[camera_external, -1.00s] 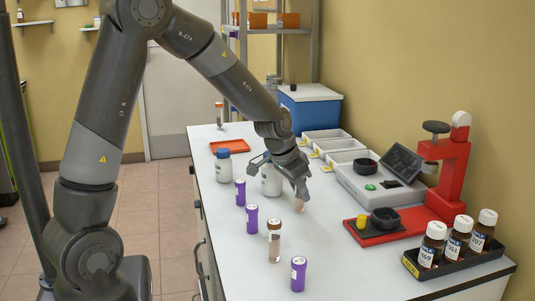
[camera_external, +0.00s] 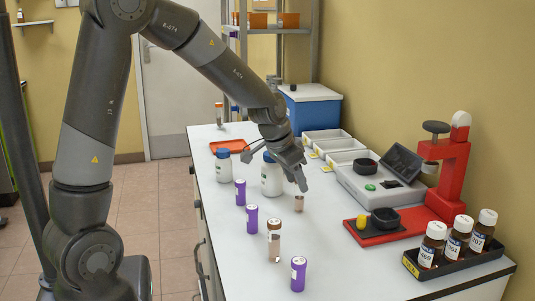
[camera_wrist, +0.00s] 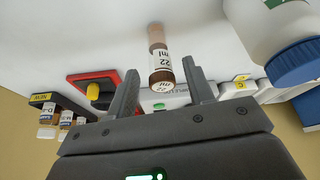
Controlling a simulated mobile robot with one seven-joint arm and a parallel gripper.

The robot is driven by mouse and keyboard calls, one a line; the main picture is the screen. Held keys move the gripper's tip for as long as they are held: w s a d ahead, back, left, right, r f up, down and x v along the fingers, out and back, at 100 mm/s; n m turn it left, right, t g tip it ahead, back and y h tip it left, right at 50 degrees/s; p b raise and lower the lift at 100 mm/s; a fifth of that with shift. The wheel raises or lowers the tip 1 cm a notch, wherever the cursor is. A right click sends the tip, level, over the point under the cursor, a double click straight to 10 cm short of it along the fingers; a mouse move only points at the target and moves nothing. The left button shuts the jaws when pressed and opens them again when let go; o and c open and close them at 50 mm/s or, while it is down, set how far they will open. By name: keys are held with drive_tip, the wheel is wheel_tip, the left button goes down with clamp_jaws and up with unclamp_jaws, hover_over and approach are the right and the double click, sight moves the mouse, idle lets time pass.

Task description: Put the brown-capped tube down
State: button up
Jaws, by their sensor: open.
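A brown-capped tube (camera_external: 299,203) with pinkish-brown contents and a white label stands upright on the white counter, just below my gripper (camera_external: 301,183). In the wrist view the tube (camera_wrist: 160,62) shows between the spread fingers of my gripper (camera_wrist: 160,75), with clear gaps on both sides. My gripper is open and holds nothing. A second, similar brown-capped tube (camera_external: 274,242) stands nearer the camera. Part of the gripper is hidden behind the wrist in the external view.
A white blue-capped bottle (camera_external: 271,178) stands close left of the gripper, another (camera_external: 224,166) beyond it. Purple tubes (camera_external: 251,218) stand along the counter's left side. A red stand (camera_external: 449,178) and a black rack (camera_external: 458,258) of brown bottles are right. Counter between is clear.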

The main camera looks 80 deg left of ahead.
drive_tip(key=v, duration=0.8)
drive_tip(key=shift+r, duration=0.2)
drive_tip(key=s+d+r+m, duration=0.1)
drive_tip(key=s+d+r, duration=0.25)
drive_tip(key=d, duration=0.35)
drive_tip(key=s+d+r, duration=0.3)
drive_tip(key=s+d, duration=0.2)
drive_tip(key=d, duration=0.2)
drive_tip(key=s+d+m+t, duration=0.1)
drive_tip(key=s+d, duration=0.7)
drive_tip(key=s, duration=0.4)
drive_tip(key=shift+r+h, duration=0.25)
drive_tip(key=shift+h, duration=0.15)
drive_tip(key=shift+o, duration=0.5)
drive_tip(key=shift+d, duration=0.1)
